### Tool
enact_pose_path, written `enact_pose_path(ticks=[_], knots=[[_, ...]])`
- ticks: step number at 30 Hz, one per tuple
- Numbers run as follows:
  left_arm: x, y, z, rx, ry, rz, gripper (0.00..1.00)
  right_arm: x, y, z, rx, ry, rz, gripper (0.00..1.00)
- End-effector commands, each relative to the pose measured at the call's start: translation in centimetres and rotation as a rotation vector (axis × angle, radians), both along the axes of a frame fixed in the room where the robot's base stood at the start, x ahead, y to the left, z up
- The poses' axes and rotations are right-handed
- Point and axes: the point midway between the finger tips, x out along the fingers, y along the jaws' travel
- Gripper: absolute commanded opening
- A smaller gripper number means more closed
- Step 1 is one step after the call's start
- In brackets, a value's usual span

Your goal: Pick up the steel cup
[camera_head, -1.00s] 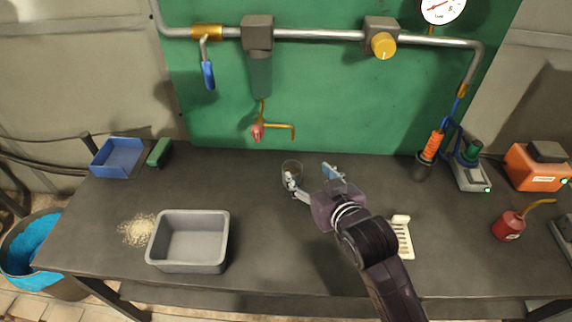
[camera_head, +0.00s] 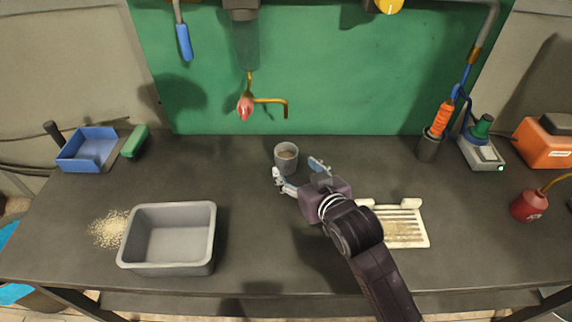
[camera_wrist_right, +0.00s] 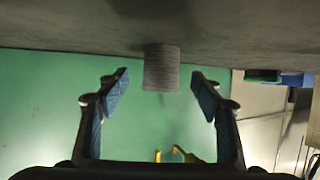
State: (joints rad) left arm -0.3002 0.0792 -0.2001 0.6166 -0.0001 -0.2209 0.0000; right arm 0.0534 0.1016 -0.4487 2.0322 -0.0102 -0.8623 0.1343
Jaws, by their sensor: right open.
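The steel cup (camera_head: 286,153) stands upright on the dark workbench near the green back panel. In the right wrist view it is a grey ribbed cylinder (camera_wrist_right: 161,68), upside down in the picture, lying between the lines of the two fingers. My right gripper (camera_head: 298,168) is open and empty, just on the near side of the cup. In the right wrist view its fingers (camera_wrist_right: 160,82) are spread wider than the cup, with a gap on each side. I see no contact with the cup. My left gripper is not in view.
A grey tub (camera_head: 168,240) stands left, beside spilled grains (camera_head: 108,229). A white slotted rack (camera_head: 420,228) lies right of my arm. A red-handled tap (camera_head: 246,106) hangs above the cup. A red oil can (camera_head: 529,206) stands far right. Bench around the cup is clear.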

Motion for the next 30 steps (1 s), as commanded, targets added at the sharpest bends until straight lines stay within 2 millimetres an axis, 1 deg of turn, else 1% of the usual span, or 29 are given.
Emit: enact_pose_path(ticks=[3, 8, 14, 18, 22, 28, 29, 30], knots=[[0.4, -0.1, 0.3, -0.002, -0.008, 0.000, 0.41, 1.0, 0.4, -0.2, -0.001, 0.000, 0.000, 0.60], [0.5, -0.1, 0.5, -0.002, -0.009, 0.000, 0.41, 1.8, 0.8, -0.7, 0.000, 0.001, 0.000, 0.60], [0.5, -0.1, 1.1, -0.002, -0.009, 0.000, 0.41, 3.8, 1.9, -1.6, -0.001, 0.001, 0.000, 0.60], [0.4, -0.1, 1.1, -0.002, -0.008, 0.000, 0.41, 5.1, 2.4, -2.3, -0.001, 0.000, 0.001, 0.60], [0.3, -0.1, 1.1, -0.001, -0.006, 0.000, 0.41, 5.6, 2.6, -2.6, -0.001, 0.000, 0.001, 0.60], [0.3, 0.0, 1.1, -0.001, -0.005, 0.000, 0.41, 5.6, 2.6, -2.7, 0.000, -0.001, 0.001, 0.60], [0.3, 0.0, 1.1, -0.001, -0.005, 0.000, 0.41, 5.6, 2.6, -2.7, 0.000, -0.001, 0.001, 0.59], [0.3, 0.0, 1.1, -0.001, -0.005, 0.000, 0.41, 5.6, 2.6, -2.7, -0.001, 0.000, 0.001, 0.55]])
